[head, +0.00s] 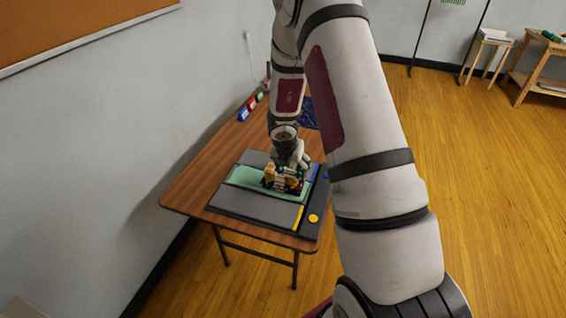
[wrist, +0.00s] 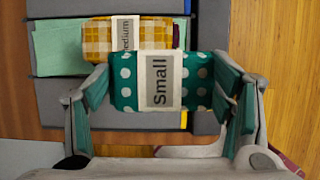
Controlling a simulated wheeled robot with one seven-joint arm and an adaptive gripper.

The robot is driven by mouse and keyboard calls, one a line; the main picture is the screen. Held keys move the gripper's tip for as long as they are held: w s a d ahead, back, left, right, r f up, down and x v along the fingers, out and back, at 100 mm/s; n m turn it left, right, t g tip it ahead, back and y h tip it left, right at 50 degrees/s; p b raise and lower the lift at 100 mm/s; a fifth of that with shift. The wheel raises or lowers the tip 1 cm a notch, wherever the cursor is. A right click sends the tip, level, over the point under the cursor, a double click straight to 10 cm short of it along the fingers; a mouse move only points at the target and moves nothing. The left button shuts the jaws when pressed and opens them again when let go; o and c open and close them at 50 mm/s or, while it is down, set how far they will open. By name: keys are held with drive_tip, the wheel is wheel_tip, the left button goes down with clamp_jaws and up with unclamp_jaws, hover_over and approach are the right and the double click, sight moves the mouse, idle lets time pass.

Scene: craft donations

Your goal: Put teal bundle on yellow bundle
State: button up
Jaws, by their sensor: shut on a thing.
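The teal bundle (wrist: 122,77) has white dots and a label reading "Small". My gripper (wrist: 160,86) is shut on it, with one finger at each end. The yellow bundle (wrist: 96,40) is plaid, with a label partly reading "medium". It lies just beyond the teal bundle in the wrist view, and its near side is hidden by the teal one. I cannot tell whether the two touch. In the head view my gripper (head: 287,180) is low over the table, and the bundles are small and partly covered by it.
The yellow bundle lies by a light green panel (wrist: 60,48) on a grey mat (head: 252,206). The mat covers the near part of a wooden table (head: 185,190). A yellow disc (head: 313,218) is at the mat's right corner. Small coloured blocks (head: 247,108) stand at the far left edge.

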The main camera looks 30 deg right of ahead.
drive_tip(key=w, duration=0.4)
drive_tip(key=w+d, duration=0.1)
drive_tip(key=w, duration=0.1)
drive_tip(key=shift+w+f, duration=0.2)
drive_tip(key=shift+f, duration=0.2)
drive_tip(key=shift+f+p, duration=0.55)
drive_tip(key=shift+f, duration=1.15)
drive_tip(key=o, duration=1.1)
drive_tip(key=shift+f, duration=0.1)
drive_tip(key=shift+o, duration=0.2)
